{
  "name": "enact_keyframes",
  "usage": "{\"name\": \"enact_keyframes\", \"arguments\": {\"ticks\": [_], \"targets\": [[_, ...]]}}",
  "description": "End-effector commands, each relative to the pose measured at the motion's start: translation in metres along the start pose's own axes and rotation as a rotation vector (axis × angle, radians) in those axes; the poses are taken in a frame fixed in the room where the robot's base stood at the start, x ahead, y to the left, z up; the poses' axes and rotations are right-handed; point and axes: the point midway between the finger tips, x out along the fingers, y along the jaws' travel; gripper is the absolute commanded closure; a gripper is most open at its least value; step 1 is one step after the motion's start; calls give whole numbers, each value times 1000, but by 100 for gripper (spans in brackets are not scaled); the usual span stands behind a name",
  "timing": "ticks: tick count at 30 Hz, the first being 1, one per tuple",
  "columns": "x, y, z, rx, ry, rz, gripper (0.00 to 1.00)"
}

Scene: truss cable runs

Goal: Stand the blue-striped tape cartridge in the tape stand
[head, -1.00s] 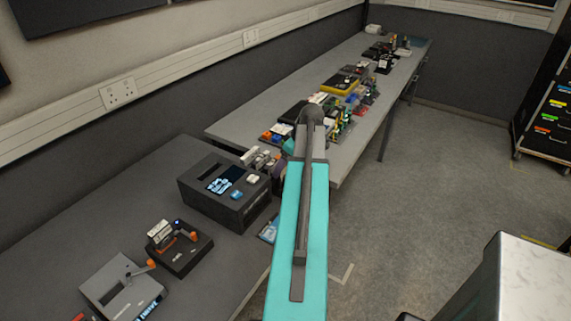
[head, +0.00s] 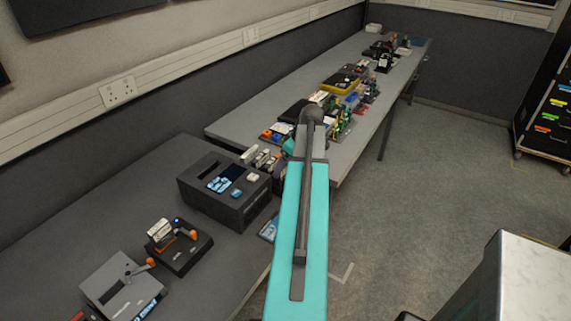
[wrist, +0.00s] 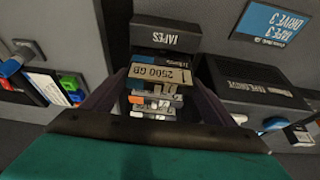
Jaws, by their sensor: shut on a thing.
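In the wrist view the two dark fingers of my gripper (wrist: 157,92) close on a cartridge with a pale tan label reading 2500 GB (wrist: 158,74). No blue stripe shows on its visible face. The black tape stand, marked TAPES (wrist: 165,36), lies just past it. A cartridge with a blue label (wrist: 155,57) and several grey-white ones with orange marks (wrist: 153,102) appear above and below the held one. I cannot tell how far the held cartridge sits in the stand. In the head view, light cartridges (head: 262,158) show beside my arm, which hides most of the gripper.
A black tape drive box (head: 225,192) stands left of the arm; its top also shows at right in the wrist view (wrist: 256,92). A blue TAPE DRIVE 3 label (wrist: 272,25) lies nearby. Smaller devices (head: 180,246) stand at front left. A crowded bench (head: 225,127) runs behind.

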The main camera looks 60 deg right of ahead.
Motion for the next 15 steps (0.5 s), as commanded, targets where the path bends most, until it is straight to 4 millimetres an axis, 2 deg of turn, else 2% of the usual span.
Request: {"name": "enact_keyframes", "arguments": {"ticks": [15], "targets": [[6, 0, 2, 0, 1, 1, 63]]}}
